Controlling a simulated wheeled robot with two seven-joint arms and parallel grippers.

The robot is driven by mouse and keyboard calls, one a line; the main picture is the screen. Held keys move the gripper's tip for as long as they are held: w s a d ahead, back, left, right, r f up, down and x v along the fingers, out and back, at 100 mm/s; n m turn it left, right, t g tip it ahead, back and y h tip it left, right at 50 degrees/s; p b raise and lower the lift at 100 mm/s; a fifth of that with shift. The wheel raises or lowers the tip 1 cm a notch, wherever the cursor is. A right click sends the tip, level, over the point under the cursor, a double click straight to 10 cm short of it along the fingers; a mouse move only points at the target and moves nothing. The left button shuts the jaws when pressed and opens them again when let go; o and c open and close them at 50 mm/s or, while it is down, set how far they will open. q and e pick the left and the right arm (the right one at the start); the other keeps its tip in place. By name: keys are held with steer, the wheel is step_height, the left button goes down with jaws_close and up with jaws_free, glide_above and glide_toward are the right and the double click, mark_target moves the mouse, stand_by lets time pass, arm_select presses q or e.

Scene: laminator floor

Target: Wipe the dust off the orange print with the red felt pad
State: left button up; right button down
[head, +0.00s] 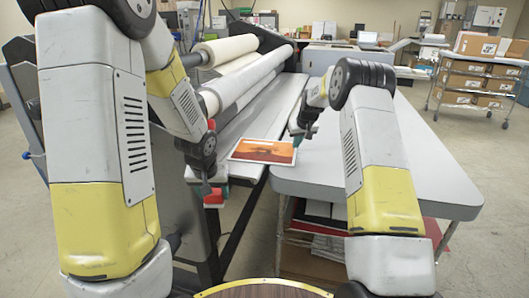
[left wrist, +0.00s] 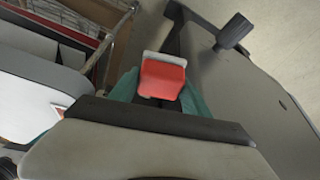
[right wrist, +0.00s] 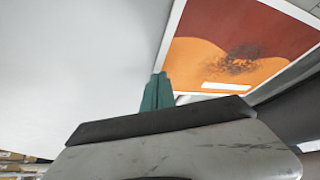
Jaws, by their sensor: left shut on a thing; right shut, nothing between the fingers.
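The orange print (head: 263,151), white-bordered, lies flat where the laminator's front meets the grey table. In the right wrist view the print (right wrist: 205,62) shows a dark speckled patch of dust (right wrist: 240,60) on its orange part. My left gripper (head: 208,188) hangs left of and lower than the print, apart from it. It is shut on the red felt pad (left wrist: 161,80), which has a pale backing; the pad also shows in the head view (head: 214,199). My right gripper (right wrist: 157,93) is shut and empty at the print's right edge; I cannot tell whether it touches.
The laminator (head: 240,87) with large white rolls stands behind and left of the print. The grey table (head: 400,165) is bare to the right, with shelves of sheets below. A cart with boxes (head: 467,82) stands at the far right.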

steer(key=shift+f, duration=0.4)
steer(key=shift+r, duration=3.05)
